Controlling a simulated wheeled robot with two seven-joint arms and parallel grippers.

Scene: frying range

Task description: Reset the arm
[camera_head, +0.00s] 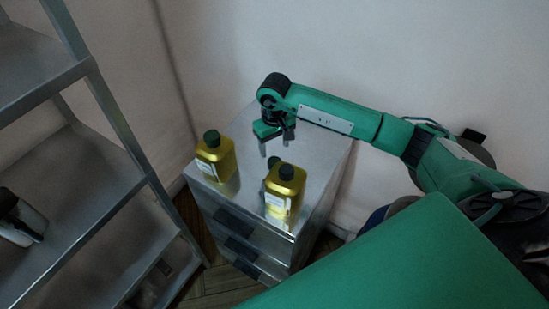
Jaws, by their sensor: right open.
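My right arm comes in from the right, and its gripper (276,146) points down over the metal cabinet. The gripper is open and holds nothing that I can see. It is behind and just above a yellow oil bottle with a dark cap (284,191) at the cabinet's front right. Another yellow oil bottle (216,158) stands upright to the left, apart from the gripper. A dark round cap-like shape shows just behind the front right bottle, mostly hidden. My left gripper is not in view.
The metal cabinet (318,158) has drawers with dark handles and stands against the wall. A grey metal shelf rack (100,205) fills the left side, with a dark and white object (22,218) on it. The cabinet top's back right is bare.

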